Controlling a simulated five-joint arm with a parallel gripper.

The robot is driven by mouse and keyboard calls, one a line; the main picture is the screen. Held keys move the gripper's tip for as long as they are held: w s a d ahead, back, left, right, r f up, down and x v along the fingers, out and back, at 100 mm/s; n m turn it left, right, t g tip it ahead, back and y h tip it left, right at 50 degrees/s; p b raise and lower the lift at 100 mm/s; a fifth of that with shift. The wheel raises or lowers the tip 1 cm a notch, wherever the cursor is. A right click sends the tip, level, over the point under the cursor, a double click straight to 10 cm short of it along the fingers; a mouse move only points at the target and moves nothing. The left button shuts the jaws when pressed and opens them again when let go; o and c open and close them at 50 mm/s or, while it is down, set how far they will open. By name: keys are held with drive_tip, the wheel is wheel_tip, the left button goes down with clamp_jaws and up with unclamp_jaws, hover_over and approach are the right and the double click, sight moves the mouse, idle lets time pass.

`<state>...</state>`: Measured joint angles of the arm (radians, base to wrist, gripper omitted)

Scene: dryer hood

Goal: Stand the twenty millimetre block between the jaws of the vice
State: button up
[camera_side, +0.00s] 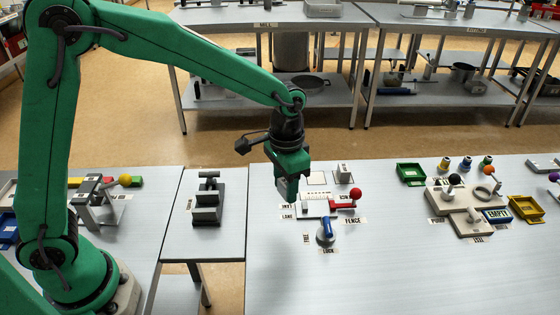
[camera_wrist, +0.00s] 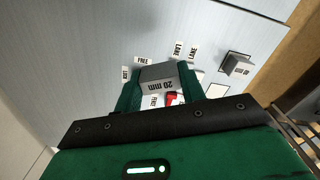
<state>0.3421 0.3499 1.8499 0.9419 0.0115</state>
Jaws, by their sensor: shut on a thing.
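My gripper (camera_side: 287,194) is shut on a grey block (camera_wrist: 163,77) marked "20 mm". The wrist view shows the block between the two green fingers, its lettering upside down. In the side view the gripper hangs above the left end of the fence fixture, and the block is mostly hidden by the fingers. The grey vice (camera_side: 207,205) stands on the small table to the left of my gripper. The gap between its jaws is too small to judge. The vice is not seen in the wrist view.
Below my gripper is a fence fixture with a red-knobbed lever (camera_side: 345,203) and a blue-handled lock (camera_side: 325,232). A small grey block (camera_side: 343,172) stands behind. A lever stand (camera_side: 100,205) is at far left. Trays and knobbed fixtures stand right. The front table surface is clear.

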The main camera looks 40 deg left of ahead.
drive_tip(key=s+a+n, duration=0.4)
drive_tip(key=a+n, duration=0.3)
drive_tip(key=a, duration=0.3)
drive_tip(key=n, duration=0.6)
approach(205, 200)
drive_tip(key=s+d, duration=0.1)
drive_tip(key=d, duration=0.1)
drive_tip(key=shift+r, duration=0.45)
drive_tip(key=shift+d+f, duration=0.1)
drive_tip(key=shift+f, duration=0.05)
drive_tip(key=shift+f, duration=4.1)
drive_tip(key=o, duration=1.1)
